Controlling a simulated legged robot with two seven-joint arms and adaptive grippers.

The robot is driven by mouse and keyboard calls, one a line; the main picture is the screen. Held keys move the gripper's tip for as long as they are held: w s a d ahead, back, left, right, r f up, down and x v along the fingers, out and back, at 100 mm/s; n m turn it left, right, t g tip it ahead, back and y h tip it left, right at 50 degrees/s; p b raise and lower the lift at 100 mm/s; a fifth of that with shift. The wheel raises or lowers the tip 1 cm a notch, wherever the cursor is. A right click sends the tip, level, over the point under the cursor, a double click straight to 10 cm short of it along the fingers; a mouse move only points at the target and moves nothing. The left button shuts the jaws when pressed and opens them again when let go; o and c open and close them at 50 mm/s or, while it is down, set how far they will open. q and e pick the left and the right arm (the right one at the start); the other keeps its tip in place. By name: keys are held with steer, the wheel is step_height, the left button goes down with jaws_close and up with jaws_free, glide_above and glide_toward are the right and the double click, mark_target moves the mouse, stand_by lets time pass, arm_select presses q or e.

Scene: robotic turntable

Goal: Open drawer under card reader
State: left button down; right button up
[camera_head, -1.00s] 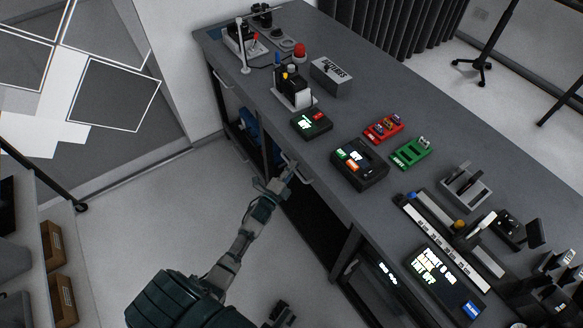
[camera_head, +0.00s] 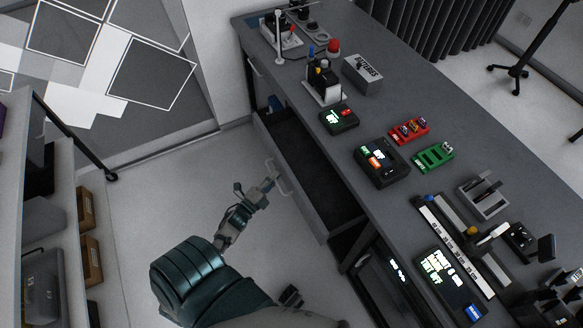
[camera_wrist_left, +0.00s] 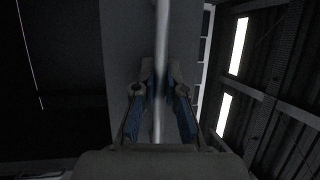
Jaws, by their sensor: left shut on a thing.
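The drawer (camera_head: 330,195) under the workbench's front edge is pulled out, and its dark inside looks empty. My left gripper (camera_head: 273,178) is at the drawer's pale bar handle (camera_head: 284,180) and shut on it. In the left wrist view the handle (camera_wrist_left: 161,60) runs upright between the two blue-padded fingers (camera_wrist_left: 160,112). Two black devices with lit screens stand on the bench above the drawer, a small one (camera_head: 340,118) and a larger one (camera_head: 383,163). I cannot tell which is the card reader. A dark part (camera_head: 291,296) at the bottom may be my right gripper; its fingers are unclear.
The bench top (camera_head: 420,190) carries a grey batteries box (camera_head: 362,73), a red holder (camera_head: 409,131), a green holder (camera_head: 433,157) and a slider track (camera_head: 460,250). Shelves with brown boxes (camera_head: 87,207) stand at the left. The floor (camera_head: 150,190) between is clear.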

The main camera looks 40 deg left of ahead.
arm_select(q)
steer(key=s+a, duration=0.2)
steer(key=s, duration=0.5)
steer(key=s+a+p, duration=0.1)
steer(key=s+a, duration=0.2)
steer(key=s, duration=0.4)
steer(key=shift+s+a+f, duration=0.25)
steer(key=shift+s+f, duration=0.05)
steer(key=shift+f, duration=0.15)
arm_select(e)
steer(key=f, duration=0.1)
steer(key=s+f, duration=0.1)
steer(key=f, duration=0.1)
steer(key=shift+s+f, duration=0.15)
steer(key=shift+s, duration=0.05)
arm_select(q)
steer(key=c, duration=1.5)
jaws_free()
steer(key=shift+r, duration=0.15)
arm_select(e)
steer(key=shift+d, duration=0.1)
arm_select(q)
steer(key=shift+w+r, duration=0.1)
arm_select(e)
steer(key=shift+w, duration=0.15)
